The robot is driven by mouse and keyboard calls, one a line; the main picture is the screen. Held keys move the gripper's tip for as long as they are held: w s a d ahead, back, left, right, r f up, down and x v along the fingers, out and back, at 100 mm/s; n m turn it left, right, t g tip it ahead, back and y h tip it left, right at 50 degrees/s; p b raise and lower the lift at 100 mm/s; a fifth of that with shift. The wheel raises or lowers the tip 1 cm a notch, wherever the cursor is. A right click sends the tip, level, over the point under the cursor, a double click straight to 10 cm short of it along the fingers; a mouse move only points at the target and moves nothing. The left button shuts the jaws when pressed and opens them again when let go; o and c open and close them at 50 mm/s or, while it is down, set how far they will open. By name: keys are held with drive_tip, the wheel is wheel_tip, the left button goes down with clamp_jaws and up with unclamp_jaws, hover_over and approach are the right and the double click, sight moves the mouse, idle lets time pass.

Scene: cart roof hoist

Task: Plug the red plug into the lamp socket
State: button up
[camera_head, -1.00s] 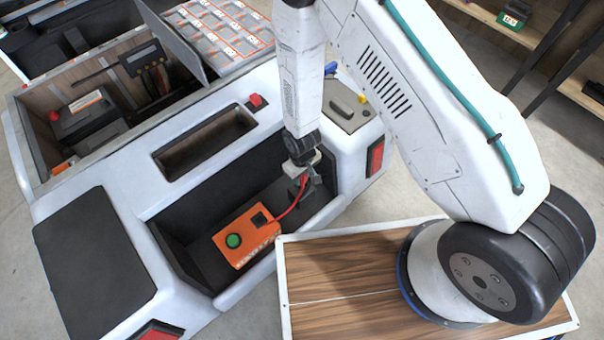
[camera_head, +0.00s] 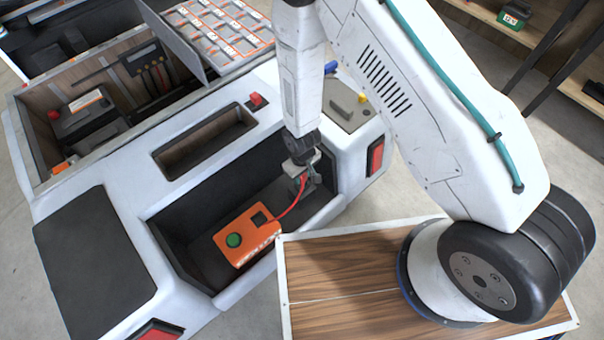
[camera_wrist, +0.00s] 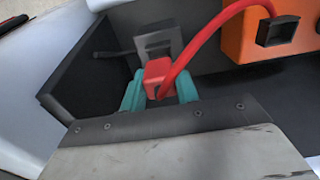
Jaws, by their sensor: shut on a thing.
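My gripper (camera_wrist: 160,90) has teal fingertips shut on the red plug (camera_wrist: 158,72) in the wrist view. A red cable (camera_wrist: 208,40) curves from the plug to the orange box (camera_head: 247,236), which has a green button. Just beyond the plug stands a grey fitting (camera_wrist: 160,38) with a dark opening. The plug overlaps its lower part, so I cannot tell whether they touch. The orange box also has a black square socket (camera_head: 259,218), seen in the wrist view too (camera_wrist: 277,30). No label shows which of these is the lamp socket.
The box sits in a dark recess of the white cart (camera_head: 95,205), whose walls stand close around my gripper. A wood-topped platform (camera_head: 335,275) is in front. A black battery (camera_head: 88,112) lies in an open bay behind.

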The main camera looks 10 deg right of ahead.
sight(302, 179)
drive_tip(key=shift+f, duration=1.65)
drive_tip(key=o, duration=1.1)
drive_tip(key=shift+c, duration=0.2)
wheel_tip(302, 179, up, 8)
drive_tip(key=shift+f, duration=0.1)
